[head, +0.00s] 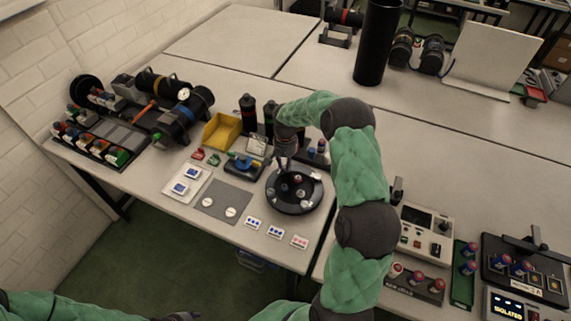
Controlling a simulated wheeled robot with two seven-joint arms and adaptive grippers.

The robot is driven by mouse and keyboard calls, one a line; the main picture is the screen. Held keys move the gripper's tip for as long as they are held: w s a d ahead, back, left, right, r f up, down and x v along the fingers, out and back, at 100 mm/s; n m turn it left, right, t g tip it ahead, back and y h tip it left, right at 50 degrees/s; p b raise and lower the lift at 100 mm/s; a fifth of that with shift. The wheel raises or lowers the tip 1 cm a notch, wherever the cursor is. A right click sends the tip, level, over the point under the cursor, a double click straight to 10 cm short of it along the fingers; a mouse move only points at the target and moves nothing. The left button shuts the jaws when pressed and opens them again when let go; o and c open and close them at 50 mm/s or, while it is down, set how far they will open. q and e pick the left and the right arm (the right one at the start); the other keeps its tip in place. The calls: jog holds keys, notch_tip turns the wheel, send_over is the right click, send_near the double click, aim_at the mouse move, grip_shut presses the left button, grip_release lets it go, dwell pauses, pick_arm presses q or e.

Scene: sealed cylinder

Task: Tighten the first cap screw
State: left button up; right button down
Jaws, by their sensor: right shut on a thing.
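A round black cap (291,206) lies flat on the near table, with several small screw heads on its top. My right gripper (284,167) comes down from above at the cap's far left part. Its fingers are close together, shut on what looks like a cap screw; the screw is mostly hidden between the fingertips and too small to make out. I cannot tell how deep the screw sits. At the bottom edge, a dark end of my left arm (182,317) shows only in part, away from the table; its fingers cannot be made out.
Left of the cap are a grey mat (222,196) with two white discs, a white tray (186,187) and a yellow bin (222,131). Small cards (276,232) lie in front. Black cylinders (248,112) stand behind. A grey control box (425,232) stands right of my right arm.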

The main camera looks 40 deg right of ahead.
jog(key=m, duration=0.3)
jog(key=m+b, duration=0.1)
jog(key=m, duration=0.1)
jog(key=shift+w+d+r+m, duration=0.2)
jog(key=shift+r+m, duration=0.1)
jog(key=shift+r, duration=0.05)
jog(key=shift+m+b, duration=0.3)
jog(key=shift+m, duration=1.9)
jog(key=shift+r, duration=0.15)
dwell(0.3)
jog(key=c, duration=1)
grip_release()
jog(key=shift+s+f, duration=0.1)
jog(key=shift+f, duration=0.15)
jog(key=shift+a, duration=0.1)
notch_tip(320, 180, up, 12)
jog(key=shift+r, duration=0.1)
